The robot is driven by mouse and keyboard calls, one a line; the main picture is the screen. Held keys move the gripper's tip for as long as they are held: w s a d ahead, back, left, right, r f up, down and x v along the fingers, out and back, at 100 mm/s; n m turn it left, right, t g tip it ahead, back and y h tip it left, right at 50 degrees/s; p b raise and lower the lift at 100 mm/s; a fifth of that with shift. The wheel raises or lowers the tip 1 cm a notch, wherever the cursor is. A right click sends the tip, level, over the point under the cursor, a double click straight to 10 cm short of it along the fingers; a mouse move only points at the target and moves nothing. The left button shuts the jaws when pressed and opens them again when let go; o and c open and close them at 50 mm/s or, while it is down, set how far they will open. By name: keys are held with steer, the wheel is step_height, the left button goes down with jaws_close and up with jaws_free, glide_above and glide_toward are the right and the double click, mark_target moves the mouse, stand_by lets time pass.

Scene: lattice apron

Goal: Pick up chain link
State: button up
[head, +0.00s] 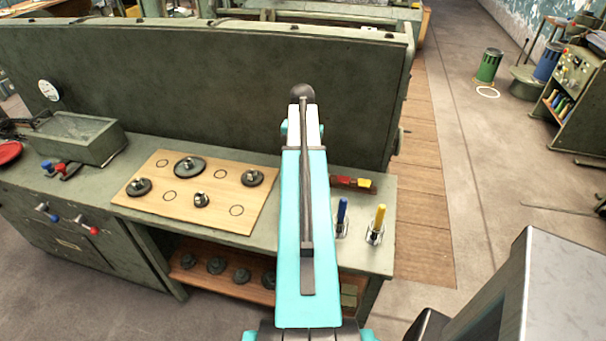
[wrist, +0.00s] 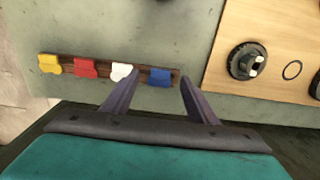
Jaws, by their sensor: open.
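No piece is clearly recognisable as a chain link. The likeliest candidates are small coloured pieces in a row on a dark strip (wrist: 104,72): yellow (wrist: 49,63), red (wrist: 85,67), white (wrist: 122,71) and blue (wrist: 160,77). In the head view only the red piece (head: 341,181) and the yellow piece (head: 365,183) show; my arm hides the rest. My gripper (wrist: 159,80) is open and empty in the wrist view, its fingertips either side of the blue piece, with the white one just beside the left finger. Its height above them is unclear.
A wooden board (head: 160,205) with dark round parts and drawn circles lies left of my arm on the green bench. Blue (head: 342,215) and yellow (head: 378,222) handled tools stand upright near the right edge. A tall green panel (head: 200,90) rises behind.

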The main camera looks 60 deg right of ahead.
steer(key=shift+w+f+b, duration=0.1)
steer(key=shift+f+b, duration=1.7)
steer(key=shift+f, duration=0.85)
steer(key=c, duration=1.2)
steer(key=shift+r, duration=0.15)
steer(key=shift+r+b, duration=0.65)
steer(key=shift+r, duration=0.9)
steer(key=s+a+r+b, duration=0.1)
steer(key=s+a+b, duration=0.2)
steer(key=s+a, duration=0.7)
steer(key=shift+s+a+r, duration=0.2)
steer(key=shift+a+r, duration=0.15)
steer(key=shift+a, duration=0.75)
